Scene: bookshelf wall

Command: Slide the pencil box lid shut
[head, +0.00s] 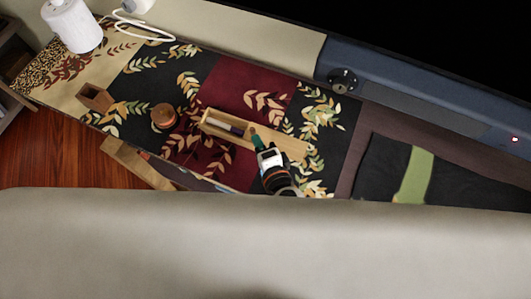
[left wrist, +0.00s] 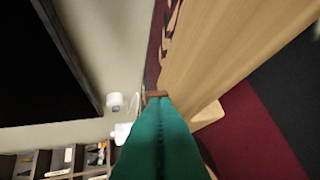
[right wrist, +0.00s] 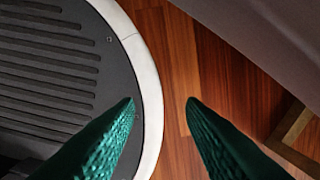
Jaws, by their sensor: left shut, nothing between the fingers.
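The wooden pencil box (head: 205,127) lies on the patterned table cover. Its interior shows partly uncovered, with a few pencils or dark and pale items (head: 228,126) inside. The light wood lid (head: 286,142) sticks out to the right of the box. My left gripper (head: 254,138) has green fingertips at the lid, near the edge of the open part. In the left wrist view its fingers (left wrist: 157,100) are shut with nothing between them, beside the lid's pale wood (left wrist: 225,45); a small brown piece shows at their tips. Contact is unclear. My right gripper (right wrist: 160,102) is open and empty over the floor.
A round brown container (head: 164,117) and a wooden holder (head: 95,97) stand left of the box. A white cylinder (head: 72,25) stands at the far left. A dark cloth with a green stripe (head: 415,175) lies to the right. A blue-grey ledge (head: 400,85) runs behind.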

